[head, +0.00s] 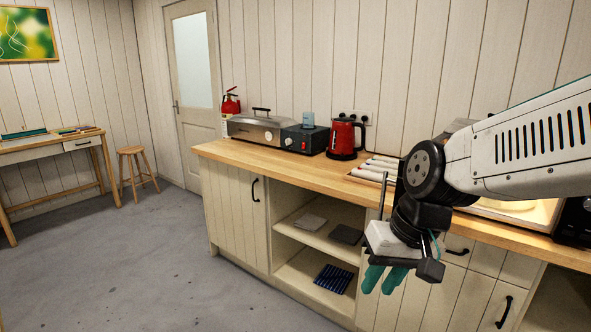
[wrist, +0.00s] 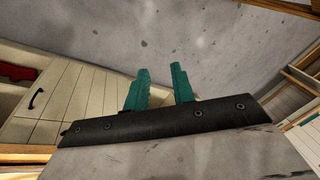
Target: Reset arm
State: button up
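My gripper (head: 378,288) hangs from my arm in front of the counter's cabinet fronts in the head view, with its teal fingers pointing down. In the wrist view my gripper (wrist: 160,72) shows both teal fingers apart, with grey floor visible between them. It is open and holds nothing. My arm reaches in from the right side of the head view, over the counter, and hides part of the counter top behind it.
The wooden counter (head: 233,152) carries a steel appliance (head: 258,130), a black control box (head: 304,140) and a red kettle (head: 343,138). Folded cloths lie on the open shelves below. A stool (head: 131,152) and a desk (head: 40,146) stand left. The floor (head: 150,260) between is clear.

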jog(key=s+d+r+m+h, duration=0.1)
jog(key=s+d+r+h, duration=0.2)
jog(key=s+d, duration=0.9)
jog(key=shift+s+d, duration=0.25)
jog(key=shift+s, duration=1)
jog(key=shift+a, duration=0.1)
